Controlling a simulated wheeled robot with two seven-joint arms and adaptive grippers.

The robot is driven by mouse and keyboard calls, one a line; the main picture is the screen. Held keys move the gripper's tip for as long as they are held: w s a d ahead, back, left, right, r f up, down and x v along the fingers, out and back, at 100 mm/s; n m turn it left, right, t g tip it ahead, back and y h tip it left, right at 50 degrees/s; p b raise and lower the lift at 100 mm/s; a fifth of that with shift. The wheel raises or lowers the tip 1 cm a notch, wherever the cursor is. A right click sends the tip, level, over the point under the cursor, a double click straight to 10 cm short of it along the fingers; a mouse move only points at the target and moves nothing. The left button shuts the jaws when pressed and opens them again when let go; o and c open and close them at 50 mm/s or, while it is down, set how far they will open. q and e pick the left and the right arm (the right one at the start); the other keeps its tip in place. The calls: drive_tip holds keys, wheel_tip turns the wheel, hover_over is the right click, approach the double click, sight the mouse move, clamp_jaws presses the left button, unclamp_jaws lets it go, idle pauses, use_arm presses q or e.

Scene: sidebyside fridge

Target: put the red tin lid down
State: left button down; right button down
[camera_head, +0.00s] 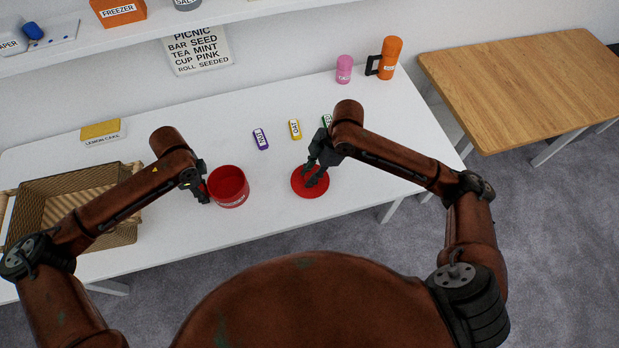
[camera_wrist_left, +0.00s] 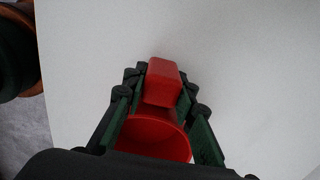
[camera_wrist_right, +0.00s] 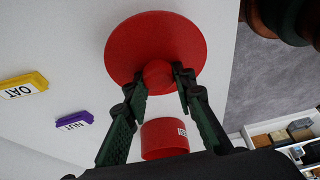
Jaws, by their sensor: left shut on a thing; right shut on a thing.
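The red tin lid (camera_head: 308,191) is a round disc with a knob, at or just above the white table to the right of the tin; I cannot tell if it touches. My right gripper (camera_head: 315,174) is shut on its knob, which shows between the fingertips in the right wrist view (camera_wrist_right: 158,76). The open red tin (camera_head: 228,190) stands upright on the table, its label facing front. My left gripper (camera_head: 204,191) is shut on the tin's left side, on a red block-like part (camera_wrist_left: 163,82) in the left wrist view.
Small packets lie behind: purple (camera_head: 260,139), yellow (camera_head: 295,129) and green (camera_head: 327,121). A wicker basket (camera_head: 125,233) stands at the left, with a lemon cake box (camera_head: 102,131) behind it. A pink jar (camera_head: 344,70) and orange flask (camera_head: 389,60) stand at the back right.

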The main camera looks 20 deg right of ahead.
use_arm(q)
drive_tip(key=shift+s+f, duration=0.1)
drive_tip(key=shift+f, duration=0.05)
use_arm(e)
drive_tip(key=shift+f, duration=1.15)
drive_tip(key=shift+f, duration=0.15)
drive_tip(key=c, duration=1.6)
unclamp_jaws()
drive_tip(key=v, duration=1.2)
